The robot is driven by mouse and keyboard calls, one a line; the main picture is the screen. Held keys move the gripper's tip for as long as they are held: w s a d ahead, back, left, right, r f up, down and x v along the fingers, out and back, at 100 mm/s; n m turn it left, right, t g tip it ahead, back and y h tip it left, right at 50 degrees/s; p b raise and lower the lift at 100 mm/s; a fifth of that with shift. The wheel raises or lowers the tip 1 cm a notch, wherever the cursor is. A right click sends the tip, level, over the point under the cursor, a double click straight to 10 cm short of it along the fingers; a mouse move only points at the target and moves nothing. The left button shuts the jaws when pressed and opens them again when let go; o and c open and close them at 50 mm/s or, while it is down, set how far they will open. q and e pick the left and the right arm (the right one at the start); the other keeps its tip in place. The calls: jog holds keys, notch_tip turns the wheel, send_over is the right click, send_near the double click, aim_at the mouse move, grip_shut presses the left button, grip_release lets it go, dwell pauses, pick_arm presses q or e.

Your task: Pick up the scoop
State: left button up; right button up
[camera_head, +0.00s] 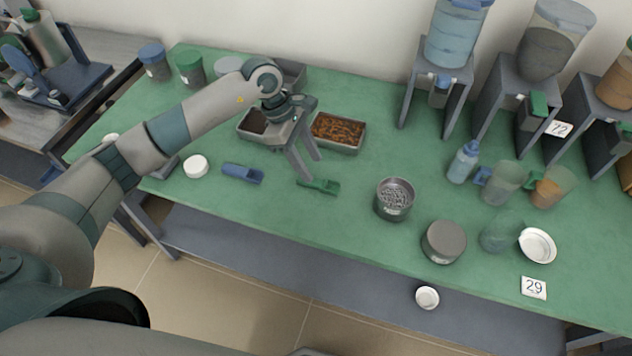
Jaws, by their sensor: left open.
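A green scoop (321,186) lies flat on the green table near its front middle. A blue scoop (241,173) lies to its left. My left gripper (309,166) reaches in from the left and points down, just above and behind the green scoop's left end. Its two fingers are apart with nothing between them. I cannot tell whether a fingertip touches the green scoop. My right gripper is out of view.
A tray of brown material (338,132) and a tray of dark material (252,124) stand close behind the gripper. A metal tin (394,199) stands right of the green scoop. Dispensers on stands (455,60) fill the back right. Table space (290,215) in front of the scoops is clear.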

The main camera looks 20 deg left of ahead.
aim_at(316, 181)
pick_arm(q)
jog(key=shift+s+d+f+p, duration=0.1)
jog(key=shift+s+f+p, duration=0.1)
jog(key=shift+f+p, duration=0.3)
jog(key=shift+s+d+f+p, duration=0.1)
jog(key=shift+s+f+p, duration=0.05)
jog(key=shift+f+p, duration=0.3)
jog(key=shift+x, duration=1.05)
jog(key=shift+f+p, duration=0.3)
jog(key=shift+f, duration=0.2)
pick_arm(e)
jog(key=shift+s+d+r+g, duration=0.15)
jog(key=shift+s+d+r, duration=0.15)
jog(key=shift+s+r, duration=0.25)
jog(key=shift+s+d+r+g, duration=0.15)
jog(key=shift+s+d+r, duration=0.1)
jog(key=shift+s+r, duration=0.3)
pick_arm(q)
jog(key=c, duration=1)
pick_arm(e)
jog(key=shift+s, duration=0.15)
